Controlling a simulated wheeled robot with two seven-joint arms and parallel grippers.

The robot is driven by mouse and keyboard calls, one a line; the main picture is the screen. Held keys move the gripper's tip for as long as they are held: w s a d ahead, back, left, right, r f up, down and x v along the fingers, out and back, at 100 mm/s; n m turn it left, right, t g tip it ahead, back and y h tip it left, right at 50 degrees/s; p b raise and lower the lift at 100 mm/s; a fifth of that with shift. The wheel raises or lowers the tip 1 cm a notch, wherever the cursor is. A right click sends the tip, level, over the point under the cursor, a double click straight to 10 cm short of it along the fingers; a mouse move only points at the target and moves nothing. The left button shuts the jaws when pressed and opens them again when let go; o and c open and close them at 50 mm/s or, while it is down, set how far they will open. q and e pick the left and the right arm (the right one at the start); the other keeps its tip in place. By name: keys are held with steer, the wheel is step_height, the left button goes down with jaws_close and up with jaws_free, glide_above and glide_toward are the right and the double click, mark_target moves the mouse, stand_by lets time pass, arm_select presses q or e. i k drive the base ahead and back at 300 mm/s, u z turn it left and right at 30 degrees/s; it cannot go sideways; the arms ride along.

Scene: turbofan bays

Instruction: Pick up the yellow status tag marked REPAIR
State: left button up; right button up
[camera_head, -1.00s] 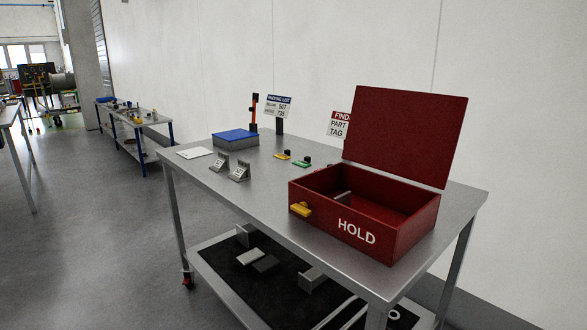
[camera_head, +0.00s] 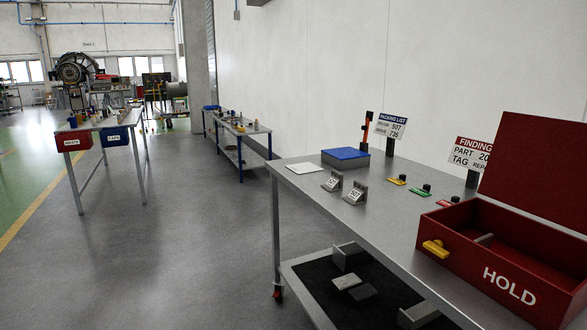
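A small yellow tag (camera_head: 397,181) lies flat on the metal table (camera_head: 300,178), with a small black knob beside it. Its lettering is too small to read. A green tag (camera_head: 420,192) and a red tag (camera_head: 445,203) lie in a row to its right, nearer the red box. A findings sign (camera_head: 472,153) behind them reads "PART 20.." and "TAG REP..", cut off by the box lid. Neither of my grippers shows in the view.
An open red HOLD box (camera_head: 510,285) with a yellow latch stands at the table's right. A blue-lidded box (camera_head: 345,158), a white card (camera_head: 304,168), two numbered metal brackets (camera_head: 355,193) and a packing list sign (camera_head: 391,126) share the table.

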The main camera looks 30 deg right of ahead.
mark_target(399, 181)
steer(key=u, duration=0.3)
steer(key=i, duration=1.75)
steer(key=z, duration=0.3)
